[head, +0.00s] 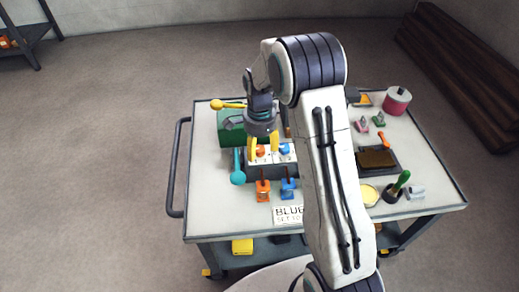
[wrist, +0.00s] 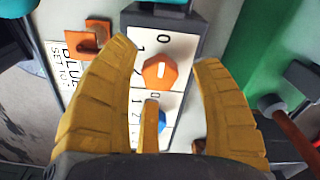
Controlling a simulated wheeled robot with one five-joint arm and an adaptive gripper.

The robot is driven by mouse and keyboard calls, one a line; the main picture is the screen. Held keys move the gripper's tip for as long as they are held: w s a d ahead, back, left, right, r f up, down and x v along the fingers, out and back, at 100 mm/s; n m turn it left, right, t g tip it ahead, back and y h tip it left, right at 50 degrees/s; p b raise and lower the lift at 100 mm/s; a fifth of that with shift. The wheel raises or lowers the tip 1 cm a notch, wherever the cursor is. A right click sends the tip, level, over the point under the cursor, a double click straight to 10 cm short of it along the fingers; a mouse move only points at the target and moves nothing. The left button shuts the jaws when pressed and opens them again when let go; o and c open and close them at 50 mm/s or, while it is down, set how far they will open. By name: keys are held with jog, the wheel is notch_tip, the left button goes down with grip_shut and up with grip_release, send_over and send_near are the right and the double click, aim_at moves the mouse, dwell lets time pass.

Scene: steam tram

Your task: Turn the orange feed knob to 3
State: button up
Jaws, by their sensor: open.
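The orange feed knob (head: 260,151) sits on a white dial plate on a dark box on the cart top. In the wrist view the orange knob (wrist: 159,72) shows between my yellow fingers, with digits 0, 1 and 2 beside it; where its pointer stands I cannot tell. A blue knob (head: 284,148) with its own scale is beside it, and it also shows in the wrist view (wrist: 161,121), partly hidden by a finger part. My gripper (head: 264,145) is open above the orange knob, pointing down, one finger on each side; contact cannot be told.
A card (head: 288,214) reads "BLUE SET TO", the rest hidden. The cart's left front corner is clear.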

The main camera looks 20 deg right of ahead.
jog(key=shift+f, duration=0.4)
grip_shut()
dwell(0.5)
